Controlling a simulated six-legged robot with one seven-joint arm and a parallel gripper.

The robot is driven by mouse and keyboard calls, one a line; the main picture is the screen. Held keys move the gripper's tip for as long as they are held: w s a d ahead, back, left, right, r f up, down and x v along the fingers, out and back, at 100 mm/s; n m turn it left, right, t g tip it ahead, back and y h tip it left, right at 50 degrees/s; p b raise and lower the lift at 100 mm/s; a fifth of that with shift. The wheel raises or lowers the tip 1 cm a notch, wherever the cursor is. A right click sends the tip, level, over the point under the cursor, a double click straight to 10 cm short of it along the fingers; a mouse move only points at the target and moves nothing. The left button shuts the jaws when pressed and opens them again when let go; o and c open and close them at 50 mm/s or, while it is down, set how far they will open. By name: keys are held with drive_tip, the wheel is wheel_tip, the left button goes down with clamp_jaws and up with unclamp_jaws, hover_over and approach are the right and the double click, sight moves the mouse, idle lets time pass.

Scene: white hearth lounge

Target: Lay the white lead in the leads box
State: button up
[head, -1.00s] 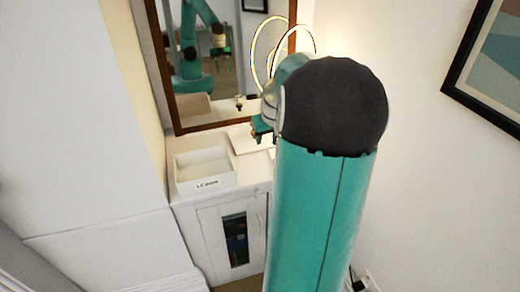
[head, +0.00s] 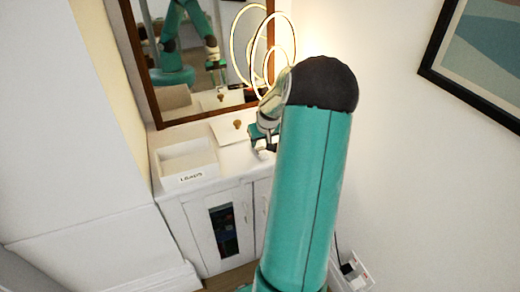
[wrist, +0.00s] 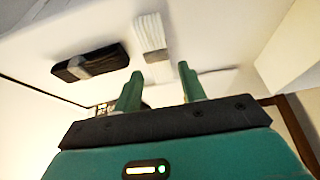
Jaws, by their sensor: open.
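The white lead (wrist: 151,36) lies as a folded bundle with a grey band on the white top in the wrist view. It is just beyond my gripper's fingertips, and I see a gap between them. My gripper (wrist: 158,80) is open with nothing between its fingers; in the head view my gripper (head: 263,142) is over the cabinet top, right of the box. The leads box (head: 187,164) is an open white tray with a "Leads" label, at the left of the cabinet top. Its visible inside looks bare. The white lead cannot be made out in the head view.
A black bundle with a grey band (wrist: 90,63) lies left of the white lead. A mirror (head: 205,75) and ring lamp (head: 262,50) stand at the back.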

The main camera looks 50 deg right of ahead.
sight(260, 147)
drive_tip(key=x, duration=0.3)
drive_tip(key=shift+d+f, duration=0.1)
drive_tip(key=shift+f, duration=0.2)
drive_tip(key=shift+s, duration=0.1)
drive_tip(key=shift+c, duration=0.4)
drive_tip(key=c, duration=0.8)
drive_tip(key=shift+r, duration=0.2)
drive_tip(key=shift+r, duration=0.6)
drive_tip(key=s+a+r, duration=0.2)
drive_tip(key=a+r, duration=0.1)
drive_tip(key=s+a+r, duration=0.3)
drive_tip(key=a+r, duration=0.1)
drive_tip(key=s+a+r, duration=0.3)
drive_tip(key=a+r, duration=0.1)
drive_tip(key=shift+s+a+r, duration=0.1)
drive_tip(key=shift+a+r, duration=0.1)
drive_tip(key=shift+r, duration=0.05)
